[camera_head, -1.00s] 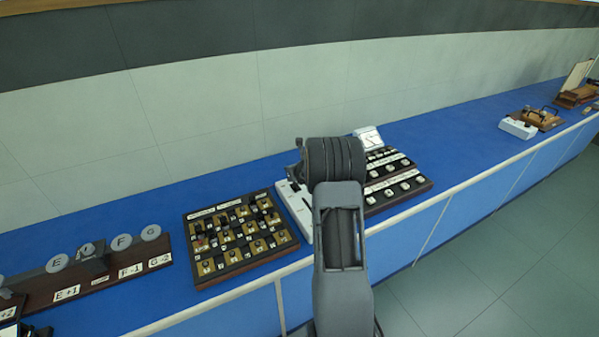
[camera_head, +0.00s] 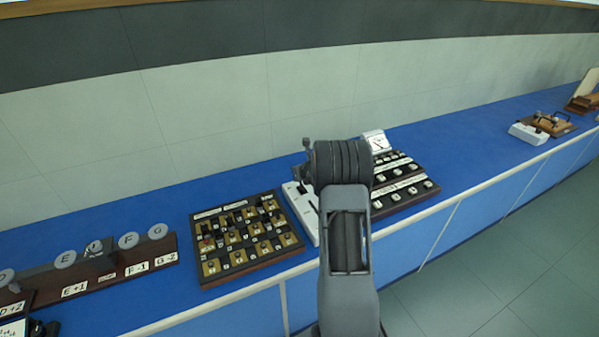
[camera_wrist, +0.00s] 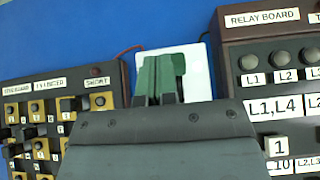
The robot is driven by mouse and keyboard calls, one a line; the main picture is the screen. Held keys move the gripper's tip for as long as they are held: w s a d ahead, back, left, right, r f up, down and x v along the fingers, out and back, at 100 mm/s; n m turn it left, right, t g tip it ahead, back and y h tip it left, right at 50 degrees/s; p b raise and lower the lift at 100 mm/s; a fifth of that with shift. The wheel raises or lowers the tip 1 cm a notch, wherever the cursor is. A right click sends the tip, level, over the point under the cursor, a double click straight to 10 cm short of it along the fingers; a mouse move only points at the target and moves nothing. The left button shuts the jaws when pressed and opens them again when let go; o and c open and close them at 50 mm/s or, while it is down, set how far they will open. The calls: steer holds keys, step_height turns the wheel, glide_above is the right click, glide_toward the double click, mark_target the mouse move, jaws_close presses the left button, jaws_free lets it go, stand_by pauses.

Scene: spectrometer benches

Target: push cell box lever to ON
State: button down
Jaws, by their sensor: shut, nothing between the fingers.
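A white box (camera_head: 301,208) lies on the blue bench between two dark boards, partly hidden by my arm in the head view. It looks like the cell box, but I can read no label on it. In the wrist view the white box (camera_wrist: 200,72) is behind my gripper (camera_wrist: 163,66), whose green fingers are shut and empty and overlap its left part. I cannot tell whether they touch it. The lever and any ON mark are not clearly visible; the fingers may hide them.
A switch board (camera_head: 245,238) stands left of the white box, and the relay board (camera_wrist: 268,38) stands close on its right. A lettered board (camera_head: 100,275) is farther left. Bare blue bench (camera_head: 470,150) lies to the right.

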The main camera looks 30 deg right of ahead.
steer(key=s+r+p, duration=0.3)
steer(key=r+p, duration=0.2)
steer(key=r, duration=0.4)
steer(key=shift+a, duration=0.2)
steer(key=shift+s, duration=0.1)
steer(key=s+a+n+g+y, duration=0.25)
steer(key=s+a+n, duration=0.25)
steer(key=a+n, duration=0.4)
steer(key=s+a+n+g+y, duration=0.25)
steer(key=s+a+n, duration=0.4)
steer(key=n, duration=0.45)
steer(key=s+a+r+n+h+b, duration=0.1)
steer(key=s+a+r+n, duration=0.1)
steer(key=s+n, duration=0.3)
steer(key=s+a+r+n+h+b, duration=0.1)
steer(key=s+a+r+n, duration=0.2)
steer(key=s+a+n, duration=0.2)
steer(key=s+a+r+n+g+h+b, duration=0.1)
steer(key=s+a+r+n+b, duration=0.1)
steer(key=s+n, duration=0.5)
steer(key=shift+s+a+r, duration=0.7)
steer(key=shift+a, duration=0.4)
